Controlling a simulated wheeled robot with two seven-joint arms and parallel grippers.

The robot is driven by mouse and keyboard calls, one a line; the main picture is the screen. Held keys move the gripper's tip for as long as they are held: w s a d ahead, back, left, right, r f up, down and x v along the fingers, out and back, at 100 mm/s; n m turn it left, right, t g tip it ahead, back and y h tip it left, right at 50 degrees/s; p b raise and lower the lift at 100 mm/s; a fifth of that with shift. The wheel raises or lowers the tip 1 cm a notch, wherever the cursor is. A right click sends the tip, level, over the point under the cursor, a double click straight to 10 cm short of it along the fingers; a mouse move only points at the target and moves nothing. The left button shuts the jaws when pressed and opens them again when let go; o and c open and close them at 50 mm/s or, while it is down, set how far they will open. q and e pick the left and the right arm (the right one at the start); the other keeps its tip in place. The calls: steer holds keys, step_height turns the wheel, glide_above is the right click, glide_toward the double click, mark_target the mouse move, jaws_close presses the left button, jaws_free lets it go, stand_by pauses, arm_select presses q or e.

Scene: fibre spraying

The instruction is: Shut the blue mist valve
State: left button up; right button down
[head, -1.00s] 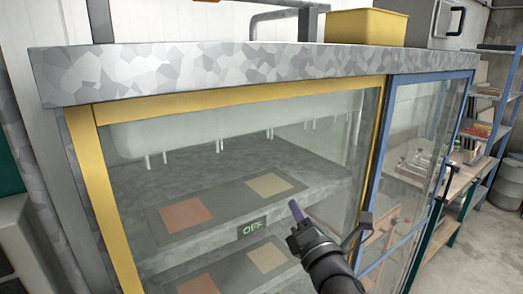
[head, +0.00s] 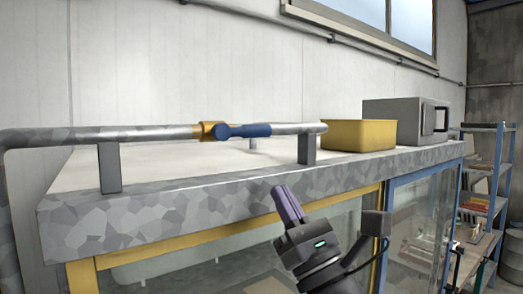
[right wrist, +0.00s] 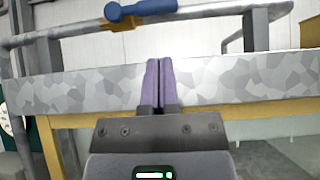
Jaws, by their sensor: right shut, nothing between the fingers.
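The blue mist valve (head: 243,131) is a blue lever handle on a brass body (head: 212,131), set on a metal pipe (head: 165,133) above the cabinet top. The lever lies along the pipe and points right in the head view. It also shows at the top of the right wrist view (right wrist: 142,10). My right gripper (head: 287,204) is in front of the cabinet's grey top edge, below and to the right of the valve. Its purple fingers (right wrist: 158,82) are together, empty and apart from the valve. My left gripper is not in view.
The pipe stands on grey posts (head: 109,168) on the cabinet top (head: 200,158). A yellow bin (head: 358,134) and a grey box (head: 402,121) stand to the right. The cabinet front has glass doors in yellow and blue frames. A blue shelf (head: 488,170) stands far right.

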mark_target(244, 131)
steer(key=p+x, duration=0.3)
steer(key=x, duration=0.5)
